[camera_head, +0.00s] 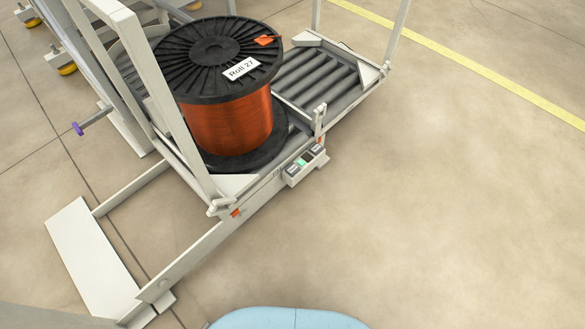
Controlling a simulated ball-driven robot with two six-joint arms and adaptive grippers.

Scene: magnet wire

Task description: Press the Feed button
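A small white control box (305,166) is mounted on the near side rail of a roller conveyor. It carries a few small buttons, and one in the middle glows green (301,162). The labels are too small to read, so I cannot tell which is the Feed button. A large black spool (217,60) wound with copper-coloured wire (230,122) stands upright on the conveyor, with a tag (241,69) reading "Roll 27". Neither of my grippers shows in the head view.
The grey rollers (315,75) right of the spool are bare. White frame posts rise around the conveyor, and a low white plate (85,262) lies at lower left. A purple-ended handle (78,128) sticks out at left. The floor to the right is clear, with a yellow line (470,65).

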